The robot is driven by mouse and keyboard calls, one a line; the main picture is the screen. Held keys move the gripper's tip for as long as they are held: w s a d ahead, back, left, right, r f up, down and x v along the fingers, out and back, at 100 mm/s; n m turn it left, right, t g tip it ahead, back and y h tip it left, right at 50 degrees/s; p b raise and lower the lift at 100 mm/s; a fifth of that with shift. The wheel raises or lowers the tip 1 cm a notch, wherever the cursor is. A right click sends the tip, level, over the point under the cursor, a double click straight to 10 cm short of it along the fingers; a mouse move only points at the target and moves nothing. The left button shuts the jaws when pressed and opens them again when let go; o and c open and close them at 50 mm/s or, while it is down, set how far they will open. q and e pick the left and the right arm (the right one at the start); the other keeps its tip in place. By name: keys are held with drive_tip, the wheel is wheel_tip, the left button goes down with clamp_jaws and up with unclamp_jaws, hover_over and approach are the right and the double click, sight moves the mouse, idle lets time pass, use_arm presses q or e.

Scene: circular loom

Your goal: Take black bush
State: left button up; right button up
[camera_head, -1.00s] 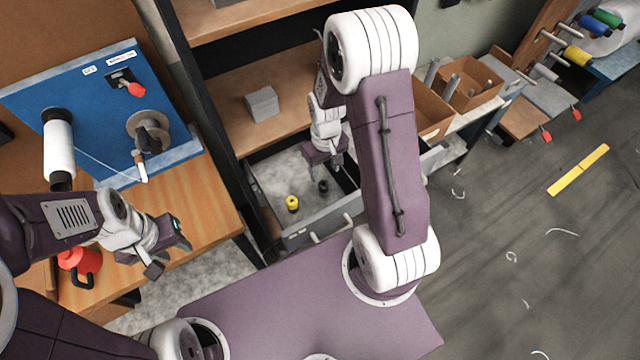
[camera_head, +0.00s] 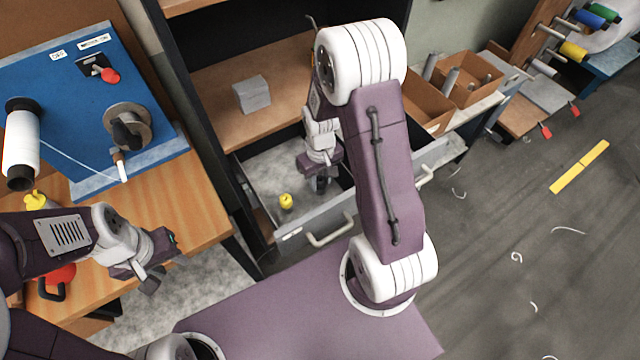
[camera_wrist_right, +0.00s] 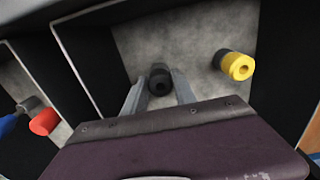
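The black bush (camera_wrist_right: 160,80) stands in the open drawer (camera_head: 262,178). In the right wrist view it lies between the two fingers of my right gripper (camera_wrist_right: 159,92), which are apart with narrow gaps beside it. In the head view my right gripper (camera_head: 321,184) points down into the drawer, and the bush cannot be told from its dark fingers. A yellow bush (camera_wrist_right: 236,66) with a black end stands to the right in the wrist view; it also shows in the head view (camera_head: 286,201). My left gripper (camera_head: 160,266) is open and empty beside the wooden bench.
The drawer's front wall and handle (camera_head: 330,231) are close to my right gripper. A grey block (camera_head: 252,95) sits on the shelf above. A blue panel (camera_head: 75,110) with a white spool stands on the left bench (camera_head: 205,215). Cardboard boxes (camera_head: 465,82) are at the right.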

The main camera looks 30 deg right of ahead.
sight(320, 180)
clamp_jaws()
drive_tip(key=shift+r, duration=0.15)
drive_tip(key=shift+r+p, duration=0.5)
drive_tip(key=shift+p, duration=0.15)
wheel_tip(320, 180, up, 4)
drive_tip(key=p, duration=0.3)
drive_tip(key=shift+f+p, duration=0.2)
drive_tip(key=shift+p, duration=0.1)
drive_tip(key=shift+f, duration=0.1)
